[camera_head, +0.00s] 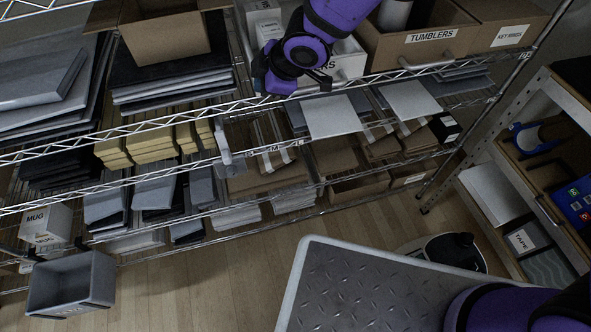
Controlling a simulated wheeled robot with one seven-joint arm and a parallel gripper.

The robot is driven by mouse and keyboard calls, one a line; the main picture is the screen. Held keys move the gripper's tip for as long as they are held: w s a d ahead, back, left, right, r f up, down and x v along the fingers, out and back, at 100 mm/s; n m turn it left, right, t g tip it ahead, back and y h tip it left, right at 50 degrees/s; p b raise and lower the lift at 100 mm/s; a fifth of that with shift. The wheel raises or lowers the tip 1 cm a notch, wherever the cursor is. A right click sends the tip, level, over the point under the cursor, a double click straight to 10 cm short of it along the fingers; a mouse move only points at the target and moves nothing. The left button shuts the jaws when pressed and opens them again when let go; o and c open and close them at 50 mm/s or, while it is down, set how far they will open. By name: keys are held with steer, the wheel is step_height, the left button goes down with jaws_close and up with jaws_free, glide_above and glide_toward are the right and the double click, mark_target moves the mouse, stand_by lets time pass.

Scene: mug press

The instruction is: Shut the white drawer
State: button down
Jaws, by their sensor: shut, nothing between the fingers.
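The white drawer (352,64) sits on the upper wire shelf, at the top middle of the view. Its front carries a label that is partly covered, with only the last letters showing. My gripper (322,80), at the end of my purple arm, is at the drawer's front left. It is shut and empty. My gripper and wrist hide the left part of the drawer front. I cannot tell whether the fingers touch the drawer, or how far out it stands.
A cardboard tumblers drawer (428,42) with a metal handle stands right of the white drawer. A small white box (262,20) is to its left. Packed shelves lie below. A grey bin (70,284) hangs at lower left. The wooden floor (215,285) is partly clear.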

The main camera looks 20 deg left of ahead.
steer(key=shift+w+a+r, duration=0.1)
steer(key=shift+w+a, duration=0.25)
steer(key=shift+w, duration=0.2)
steer(key=shift+w+r, duration=0.1)
